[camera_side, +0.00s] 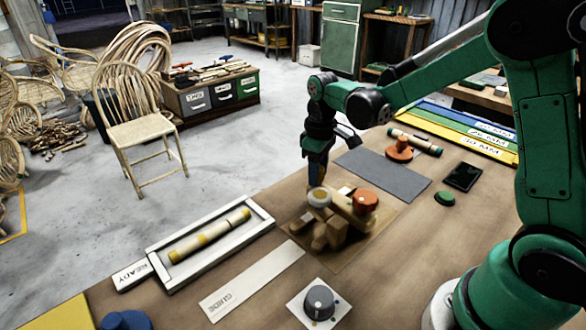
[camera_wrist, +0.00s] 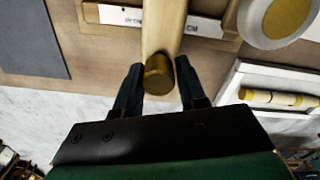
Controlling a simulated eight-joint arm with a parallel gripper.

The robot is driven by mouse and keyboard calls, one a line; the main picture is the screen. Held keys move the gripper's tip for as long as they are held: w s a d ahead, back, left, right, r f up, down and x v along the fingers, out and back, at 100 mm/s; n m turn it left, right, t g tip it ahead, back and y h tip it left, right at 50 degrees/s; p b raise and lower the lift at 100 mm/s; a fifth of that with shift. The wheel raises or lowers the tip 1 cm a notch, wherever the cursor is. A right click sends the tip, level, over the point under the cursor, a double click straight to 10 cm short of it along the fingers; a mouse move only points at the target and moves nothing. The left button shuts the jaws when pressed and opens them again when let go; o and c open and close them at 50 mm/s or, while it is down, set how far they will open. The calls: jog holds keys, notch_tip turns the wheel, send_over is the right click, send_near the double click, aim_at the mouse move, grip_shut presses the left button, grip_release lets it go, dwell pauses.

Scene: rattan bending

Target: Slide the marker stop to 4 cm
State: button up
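In the wrist view a short brass peg (camera_wrist: 159,76), likely the marker stop, sits at the end of a pale wooden bar (camera_wrist: 163,22). My gripper (camera_wrist: 160,66) has one dark finger on each side of the peg. The fingers look open, with a small gap on both sides. White labels flank the bar; the right one (camera_wrist: 206,28) ends in "CM", and the left label's number (camera_wrist: 120,15) is hard to read. In the side view my gripper (camera_side: 317,180) points down at the wooden fixture (camera_side: 330,235), where the peg cannot be made out.
A white-and-gold disc (camera_side: 319,197) and an orange knob (camera_side: 365,201) stand on the fixture, close to my gripper. A READY tray (camera_side: 160,262) holding a yellow-banded rod lies left. A GUIDE strip (camera_side: 250,282) and a dial (camera_side: 319,303) lie in front. A grey mat (camera_side: 383,175) lies behind.

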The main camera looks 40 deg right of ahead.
jog(key=o, duration=0.4)
jog(key=shift+a, duration=0.25)
jog(key=shift+r, duration=2.8)
jog(key=shift+s+r, duration=0.1)
jog(key=shift+r, duration=0.1)
jog(key=s+a+r+m+t, duration=0.2)
jog(key=s+a+m+t, duration=0.1)
jog(key=s+t, duration=0.4)
jog(key=shift+s+a+m, duration=0.3)
jog(key=shift+s+a, duration=0.35)
jog(key=shift+s, duration=0.2)
